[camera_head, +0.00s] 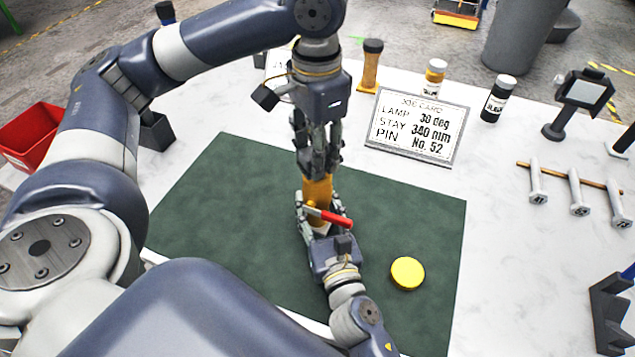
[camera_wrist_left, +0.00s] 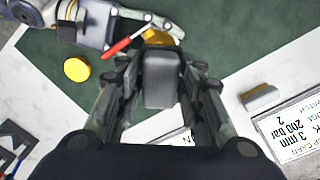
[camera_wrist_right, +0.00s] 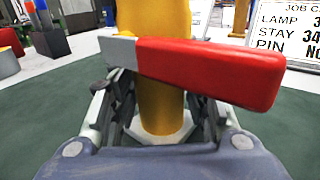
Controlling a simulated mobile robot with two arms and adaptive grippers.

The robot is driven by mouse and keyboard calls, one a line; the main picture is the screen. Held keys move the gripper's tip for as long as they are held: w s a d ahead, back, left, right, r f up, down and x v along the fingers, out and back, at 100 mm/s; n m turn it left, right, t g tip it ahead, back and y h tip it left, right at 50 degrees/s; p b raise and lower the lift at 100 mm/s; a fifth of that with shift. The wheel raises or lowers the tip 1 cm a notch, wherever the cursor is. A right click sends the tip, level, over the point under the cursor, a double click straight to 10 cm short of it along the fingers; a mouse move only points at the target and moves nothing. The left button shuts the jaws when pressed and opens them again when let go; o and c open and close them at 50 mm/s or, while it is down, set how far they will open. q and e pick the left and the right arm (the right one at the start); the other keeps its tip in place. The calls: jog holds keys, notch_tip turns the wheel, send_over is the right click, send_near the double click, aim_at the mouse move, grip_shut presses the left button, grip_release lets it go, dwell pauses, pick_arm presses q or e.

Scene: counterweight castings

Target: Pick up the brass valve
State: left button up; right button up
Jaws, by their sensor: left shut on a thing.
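The brass valve (camera_head: 318,188) has a golden body with a red lever (camera_head: 335,219) and a pale hexagonal lower end. It is upright over the green mat (camera_head: 230,190); I cannot tell whether it touches it. My left gripper (camera_head: 318,168) comes from above and is shut on its upper part. In the left wrist view a dark grey block (camera_wrist_left: 161,80) is between the left fingers. My right gripper (camera_head: 318,212) comes from the front, its fingers either side of the lower body. In the right wrist view the body (camera_wrist_right: 162,100) and lever (camera_wrist_right: 215,72) fill the middle; finger contact is unclear.
A yellow disc (camera_head: 407,273) lies on the mat, right of my right gripper. A job card (camera_head: 418,126) stands behind the mat. Bottles (camera_head: 496,98), a small stand (camera_head: 580,92) and a rack with numbered weights (camera_head: 575,190) are at the right. The mat's left side is clear.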

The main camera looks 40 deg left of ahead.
aim_at(312, 213)
grip_shut()
jog(key=shift+a+r, duration=0.1)
pick_arm(q)
jog(key=shift+r, duration=0.1)
pick_arm(e)
jog(key=shift+r, duration=0.1)
